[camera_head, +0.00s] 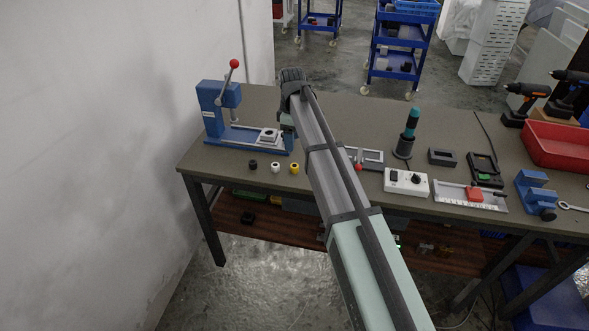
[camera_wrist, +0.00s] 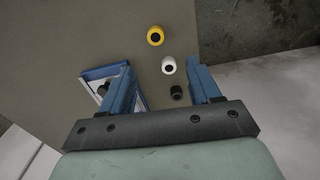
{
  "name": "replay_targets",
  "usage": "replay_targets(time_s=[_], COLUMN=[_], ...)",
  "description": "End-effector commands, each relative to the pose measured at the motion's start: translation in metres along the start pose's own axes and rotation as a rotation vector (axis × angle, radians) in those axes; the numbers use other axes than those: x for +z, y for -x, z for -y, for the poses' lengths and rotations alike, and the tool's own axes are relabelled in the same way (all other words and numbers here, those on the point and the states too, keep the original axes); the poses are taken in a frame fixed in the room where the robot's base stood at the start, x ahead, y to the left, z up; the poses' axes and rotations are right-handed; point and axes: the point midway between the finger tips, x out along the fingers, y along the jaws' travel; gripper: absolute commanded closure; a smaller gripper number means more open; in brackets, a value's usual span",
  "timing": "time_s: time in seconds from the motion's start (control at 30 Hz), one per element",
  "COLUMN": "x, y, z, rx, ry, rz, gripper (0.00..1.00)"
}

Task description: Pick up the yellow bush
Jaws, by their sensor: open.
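The yellow bush (camera_head: 294,168) stands on the table near its front edge, at the right end of a row with a white bush (camera_head: 275,167) and a black bush (camera_head: 253,164). In the wrist view the yellow bush (camera_wrist: 155,36) is at the top, ahead of the fingertips and apart from them. The white bush (camera_wrist: 168,65) and black bush (camera_wrist: 176,93) appear between the fingers in the picture. My gripper (camera_wrist: 160,68) is open and empty, its two blue fingers apart. In the head view my own arm mostly hides the gripper.
A blue press (camera_head: 218,108) with a red-knobbed lever stands behind the bushes; its base (camera_wrist: 92,74) shows beside my left finger. A white control box (camera_head: 406,183), a screwdriver in a stand (camera_head: 403,146) and a red bin (camera_head: 556,147) are to the right. A wall (camera_head: 90,150) is left.

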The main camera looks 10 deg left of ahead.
Motion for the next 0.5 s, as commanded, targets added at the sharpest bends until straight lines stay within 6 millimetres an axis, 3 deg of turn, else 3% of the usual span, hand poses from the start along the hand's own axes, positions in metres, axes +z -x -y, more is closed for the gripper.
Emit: replay_targets(time_s=[0.3, 0.5], x=[0.0, 0.0], y=[-0.055, -0.071], z=[0.001, 0.0], rx=[-0.002, -0.001], ry=[0.0, 0.001], rz=[-0.001, -0.002], gripper=[0.38, 0.38])
